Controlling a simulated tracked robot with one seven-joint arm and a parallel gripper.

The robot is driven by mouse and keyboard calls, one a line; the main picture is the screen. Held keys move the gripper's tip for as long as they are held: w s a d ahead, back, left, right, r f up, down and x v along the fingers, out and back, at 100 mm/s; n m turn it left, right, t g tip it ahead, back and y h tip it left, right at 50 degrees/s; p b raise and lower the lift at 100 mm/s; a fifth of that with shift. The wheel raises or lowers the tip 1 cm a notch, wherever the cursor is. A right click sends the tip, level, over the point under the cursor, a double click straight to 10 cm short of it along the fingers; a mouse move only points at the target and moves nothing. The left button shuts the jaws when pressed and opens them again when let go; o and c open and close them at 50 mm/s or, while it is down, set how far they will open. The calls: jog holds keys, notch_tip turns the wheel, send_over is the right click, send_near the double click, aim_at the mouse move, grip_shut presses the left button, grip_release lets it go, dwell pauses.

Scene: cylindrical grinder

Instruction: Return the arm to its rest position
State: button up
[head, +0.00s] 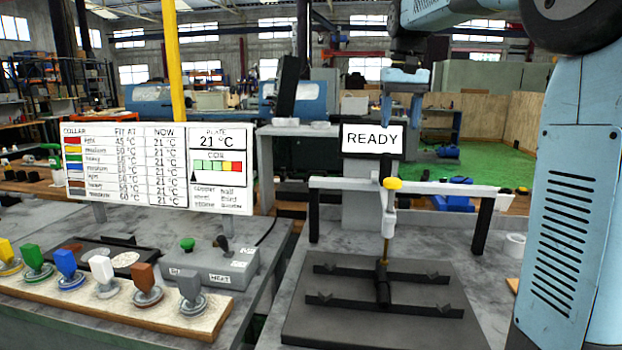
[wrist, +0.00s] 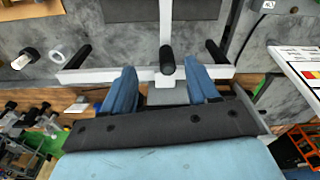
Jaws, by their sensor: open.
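My gripper (head: 401,112) shows in the head view at the upper middle, pointing down close to the READY sign (head: 372,139). Its two blue fingers are apart, with nothing held between them. In the wrist view my gripper (wrist: 160,78) shows the same two spread blue fingers. A black post end of the white frame (wrist: 140,75) appears between them in that picture; its distance from the fingers is unclear. My blue arm fills the right edge of the head view.
At left are a collar chart (head: 130,165), a grey control box (head: 212,262) and a board (head: 125,312) of several coloured-handled collars.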

jog(key=s+f+t, duration=0.1)
jog(key=s+f, duration=0.4)
jog(key=s, duration=0.4)
jog(key=s+f+t, duration=0.2)
jog(key=s+f, duration=0.4)
jog(key=s, duration=0.4)
jog(key=s+f+t, duration=0.1)
jog(key=s+f, duration=0.4)
jog(key=s, duration=0.4)
jog(key=shift+s+d+f+t, duration=0.2)
jog(key=shift+s+f+t, duration=0.05)
jog(key=shift+s+t, duration=0.1)
